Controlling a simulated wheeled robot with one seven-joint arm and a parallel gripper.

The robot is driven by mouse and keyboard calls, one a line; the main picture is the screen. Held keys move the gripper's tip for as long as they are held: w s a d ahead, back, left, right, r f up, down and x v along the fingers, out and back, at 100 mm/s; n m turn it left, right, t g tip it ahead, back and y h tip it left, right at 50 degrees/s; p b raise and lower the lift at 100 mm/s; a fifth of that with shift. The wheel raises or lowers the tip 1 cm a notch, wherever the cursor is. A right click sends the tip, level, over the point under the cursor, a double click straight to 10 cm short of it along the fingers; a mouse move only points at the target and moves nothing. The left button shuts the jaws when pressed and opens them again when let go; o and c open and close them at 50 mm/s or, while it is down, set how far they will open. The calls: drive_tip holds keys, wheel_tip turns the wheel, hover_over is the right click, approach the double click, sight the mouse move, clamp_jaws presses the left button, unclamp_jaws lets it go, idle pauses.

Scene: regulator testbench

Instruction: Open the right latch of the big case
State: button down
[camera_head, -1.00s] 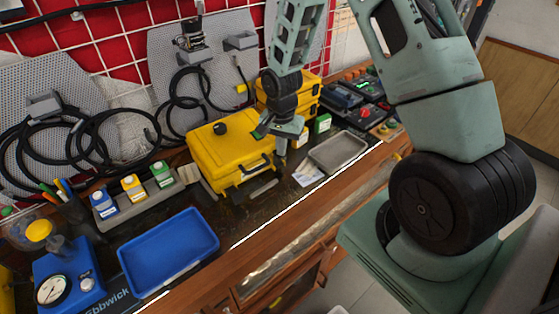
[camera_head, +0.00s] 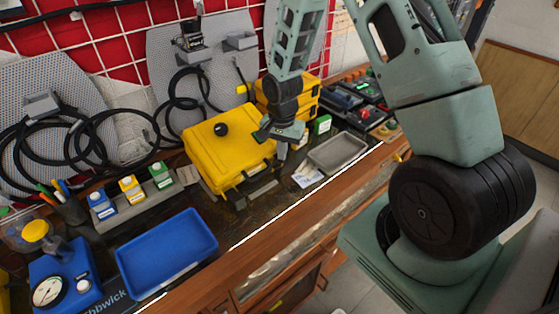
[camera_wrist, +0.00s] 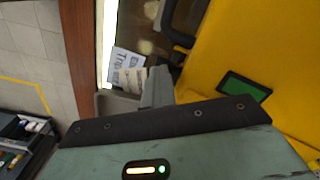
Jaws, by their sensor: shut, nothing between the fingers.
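The big case (camera_head: 222,148) is yellow and stands on the bench with its lid shut. In the wrist view the yellow case (camera_wrist: 225,50) fills the right side, with part of its black handle (camera_wrist: 180,30) at the top and a dark green label (camera_wrist: 243,88) on it. My gripper (camera_head: 281,155) is shut and empty, pointing down at the right front side of the case. In the wrist view its fingers (camera_wrist: 157,85) show beside the case's edge. The right latch is hidden by my gripper, so I cannot tell its state or whether I touch it.
A grey tray (camera_head: 338,152) and a paper (camera_head: 307,174) lie right of the case. A smaller yellow case (camera_head: 308,95) stands behind my arm. A blue tray (camera_head: 168,254) lies at the left front. Several small coloured boxes stand left of the case.

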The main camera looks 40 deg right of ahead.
drive_tip(key=shift+s+a+f+b, duration=0.2)
drive_tip(key=shift+s+f, duration=0.1)
drive_tip(key=shift+f, duration=0.2)
drive_tip(key=shift+s+a+f+b, duration=0.2)
drive_tip(key=shift+s+f, duration=0.1)
drive_tip(key=shift+f, duration=0.35)
drive_tip(key=shift+d, duration=0.1)
drive_tip(key=shift+r, duration=0.2)
drive_tip(key=shift+s+d+r+p, duration=0.15)
drive_tip(key=shift+s+r+p, duration=0.7)
drive_tip(key=shift+r, duration=0.2)
wheel_tip(320, 180, up, 7)
drive_tip(key=p, duration=0.5)
